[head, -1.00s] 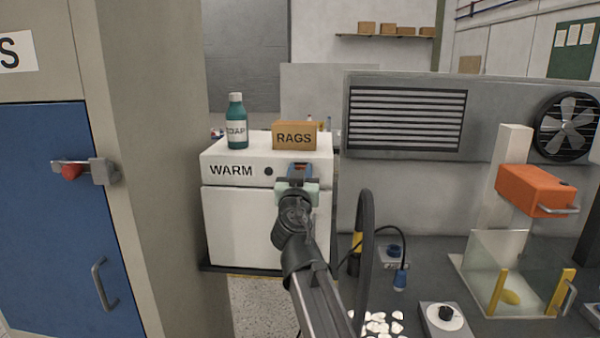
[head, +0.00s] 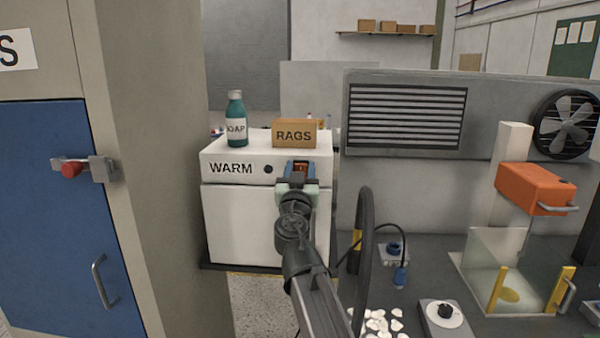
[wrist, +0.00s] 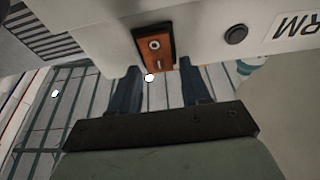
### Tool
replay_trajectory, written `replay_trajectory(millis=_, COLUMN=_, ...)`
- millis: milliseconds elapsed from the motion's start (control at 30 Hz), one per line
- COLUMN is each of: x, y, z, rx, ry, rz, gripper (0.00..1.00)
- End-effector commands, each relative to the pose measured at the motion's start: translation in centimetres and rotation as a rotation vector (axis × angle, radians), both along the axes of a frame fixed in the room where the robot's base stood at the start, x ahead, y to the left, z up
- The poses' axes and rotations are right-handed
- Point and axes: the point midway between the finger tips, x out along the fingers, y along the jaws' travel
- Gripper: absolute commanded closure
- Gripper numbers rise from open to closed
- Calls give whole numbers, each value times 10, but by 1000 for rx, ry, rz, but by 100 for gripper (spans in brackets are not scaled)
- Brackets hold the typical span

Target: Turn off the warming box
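The warming box (head: 245,225) is white and marked WARM, with a round black button (head: 268,169) on its front. Right of the button is an orange-red switch (head: 300,168) in a dark frame. In the wrist view the switch (wrist: 155,45) bears a pale ring mark, and the WARM lettering is upside down. My gripper (head: 298,175) is in front of the switch. In the wrist view my gripper (wrist: 161,82) has two dark blue fingers spread apart, with nothing between them. The switch is just beyond the fingertips; I cannot tell whether they touch the box.
A green soap bottle (head: 236,122) and a RAGS box (head: 295,134) stand on top of the warming box. A tall cabinet (head: 160,130) stands close on the left. A black hose (head: 364,250) rises right of my arm. A dial (head: 444,314) lies at the lower right.

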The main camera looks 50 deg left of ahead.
Motion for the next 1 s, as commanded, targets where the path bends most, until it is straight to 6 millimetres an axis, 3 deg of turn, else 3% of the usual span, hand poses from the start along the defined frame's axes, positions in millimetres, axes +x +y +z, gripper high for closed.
replay_trajectory(millis=100, x=0, y=0, z=-1, rx=-1, ry=1, rz=1, gripper=43)
replay_trajectory(millis=567, x=-8, y=-8, z=-4, rx=0, ry=1, rz=2, gripper=43)
replay_trajectory(millis=1000, x=-57, y=-58, z=-25, rx=-1, ry=0, rz=2, gripper=43)
